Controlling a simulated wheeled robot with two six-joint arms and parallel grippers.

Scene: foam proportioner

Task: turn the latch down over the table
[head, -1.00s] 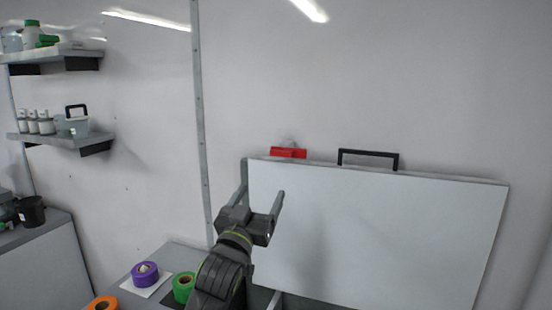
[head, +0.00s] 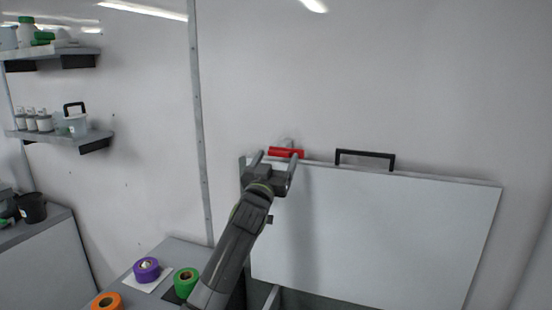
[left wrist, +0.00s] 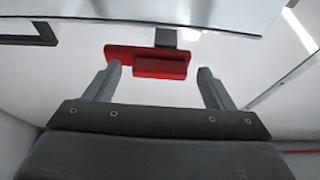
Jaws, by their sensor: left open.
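The red latch (head: 286,153) sits on the wall at the top edge of the raised white table panel (head: 385,230), near its left end. In the left wrist view the red latch (left wrist: 150,62) lies ahead of and between the fingers, with a dark grey block behind it. My left gripper (head: 276,158) is open at the latch, one finger on each side in the head view. I cannot tell whether either finger touches it. My right gripper does not show.
A black handle (head: 365,154) stands on the panel's top edge, right of the latch. Shelves (head: 60,137) with bottles hang on the left wall.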

